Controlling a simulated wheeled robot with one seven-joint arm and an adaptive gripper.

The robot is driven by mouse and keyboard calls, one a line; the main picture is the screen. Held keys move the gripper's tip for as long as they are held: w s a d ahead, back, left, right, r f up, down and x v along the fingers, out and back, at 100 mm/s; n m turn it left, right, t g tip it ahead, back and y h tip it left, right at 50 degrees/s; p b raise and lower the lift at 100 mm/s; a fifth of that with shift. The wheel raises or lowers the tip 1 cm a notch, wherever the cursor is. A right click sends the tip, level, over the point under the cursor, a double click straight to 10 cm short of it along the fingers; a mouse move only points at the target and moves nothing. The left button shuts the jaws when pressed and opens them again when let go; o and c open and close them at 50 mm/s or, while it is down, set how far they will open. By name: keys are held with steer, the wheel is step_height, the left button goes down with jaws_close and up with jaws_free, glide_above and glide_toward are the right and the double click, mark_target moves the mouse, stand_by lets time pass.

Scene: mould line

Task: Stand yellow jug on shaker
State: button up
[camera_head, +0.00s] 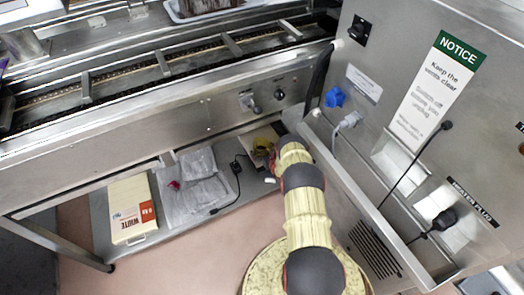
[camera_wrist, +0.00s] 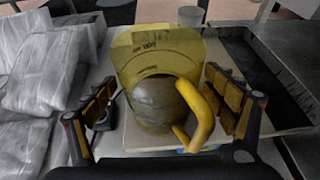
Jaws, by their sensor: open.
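The yellow jug (camera_wrist: 150,52) is see-through, with printed marks, a solid yellow handle and something grey-brown showing inside. It stands on a pale board (camera_wrist: 140,137) on the lower shelf. In the head view the jug (camera_head: 264,138) is small and partly hidden by my arm. My gripper (camera_wrist: 165,105) is open, one finger on each side of the jug, with gaps to both fingers; the handle points toward the right finger. In the head view my gripper (camera_head: 268,157) is at the shelf, mostly hidden. I cannot single out the shaker in either view.
Plastic-wrapped packs (camera_head: 196,178) and a WHITE-labelled box (camera_head: 132,208) lie on the shelf, left of the jug. A black adapter (camera_head: 236,165) with a cable lies between. The steel conveyor (camera_head: 150,75) overhangs the shelf. A steel cabinet (camera_head: 375,100) stands close on the right.

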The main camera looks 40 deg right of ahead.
steer(key=shift+r, duration=0.1)
steer(key=shift+s+r, duration=0.15)
steer(key=shift+s, duration=0.1)
steer(key=p+v, duration=0.4)
steer(key=v, duration=0.7)
steer(key=shift+s+p, duration=0.25)
steer(key=shift+p, duration=0.15)
steer(key=shift+a, duration=0.1)
